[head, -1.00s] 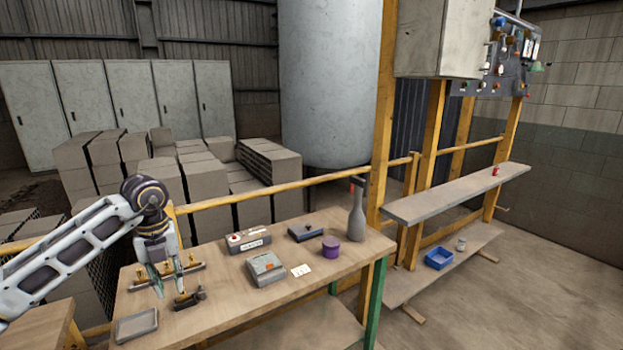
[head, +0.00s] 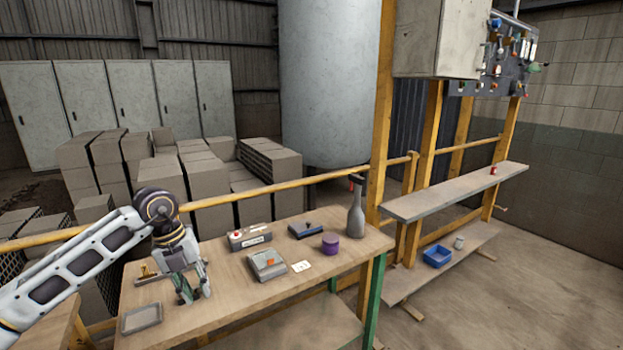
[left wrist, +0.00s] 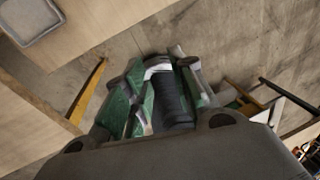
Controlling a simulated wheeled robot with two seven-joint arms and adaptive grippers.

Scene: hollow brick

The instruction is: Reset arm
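My left gripper (head: 190,294) hangs fingers-down over the left part of the wooden workbench in the head view. In the left wrist view, its green-padded fingers (left wrist: 160,95) stand close around a dark, ribbed cylindrical piece (left wrist: 174,103) with a pale metal part at its top. The gripper looks shut on this piece; its lower end is hidden. My right gripper is not in view.
On the workbench (head: 225,305) are a grey tray (head: 142,318), a brass-coloured fitting (head: 147,272), a grey box (head: 267,264), a purple tin (head: 330,243) and a grey bottle (head: 356,212). A yellow rail (head: 255,191) runs behind it. The front right of the bench is clear.

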